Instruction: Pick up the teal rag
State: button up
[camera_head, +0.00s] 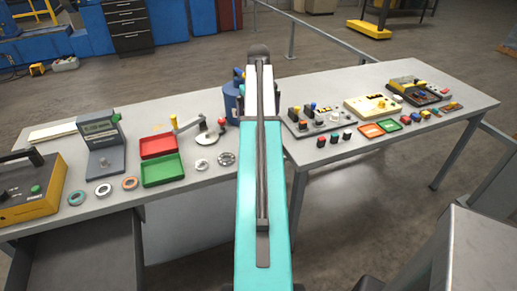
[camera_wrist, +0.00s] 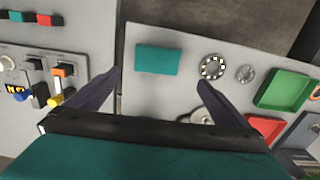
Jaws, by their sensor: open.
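The teal rag (camera_wrist: 158,59) lies flat on the light table top in the wrist view, a small rectangle near the table's edge by the gap between two tables. My gripper (camera_wrist: 159,76) is open and empty, with its two dark fingers apart on either side of the rag's near edge in the picture. I cannot tell how high the fingers are above it. In the head view I do not see the rag, and my teal arm covers the middle of the tables.
A bearing ring (camera_wrist: 212,67) and a smaller ring (camera_wrist: 245,74) lie right of the rag. Beyond them are a green tray (camera_wrist: 288,91) and a red tray (camera_wrist: 266,127). A switch panel (camera_wrist: 38,62) is on the left table. A blue container (camera_head: 231,103) stands beside my arm.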

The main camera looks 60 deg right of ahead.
jog(key=shift+f+p, duration=0.85)
jog(key=shift+f, duration=2.85)
jog(key=shift+s+d+f+p, duration=0.15)
jog(key=shift+f+p, duration=0.85)
jog(key=shift+f, duration=0.35)
jog(key=shift+f+p, duration=0.3)
jog(key=shift+f, duration=0.95)
jog(key=c, duration=0.9)
jog(key=shift+r, duration=0.2)
